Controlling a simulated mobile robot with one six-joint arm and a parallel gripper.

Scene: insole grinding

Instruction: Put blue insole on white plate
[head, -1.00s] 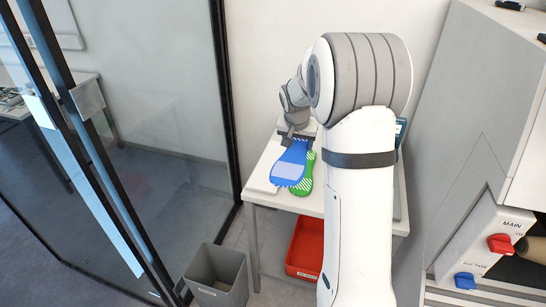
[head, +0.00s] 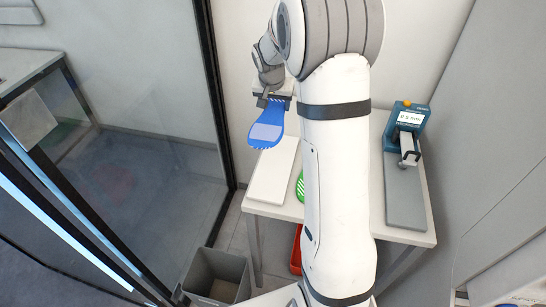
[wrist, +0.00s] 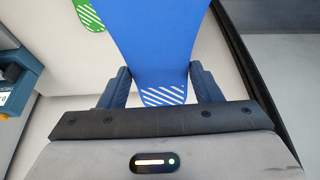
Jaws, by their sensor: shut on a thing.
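The blue insole (head: 266,128) has a pale patch and white-striped ends. My gripper (head: 264,98) is shut on one striped end, and the insole hangs out in front of it. In the wrist view the insole (wrist: 158,35) runs between the two dark fingers (wrist: 160,88). The white plate (head: 273,172) lies flat at the left side of the white table. Nothing is seen lying on it. The insole appears above the plate's far end in the head view, apart from it; the exact height is unclear.
A green insole (head: 300,186) lies right of the plate, partly hidden by my arm; it also shows in the wrist view (wrist: 88,14). A blue thickness gauge (head: 408,120) stands at the table's right. A grey bin (head: 213,276) and red crate (head: 295,250) are below. Glass stands left.

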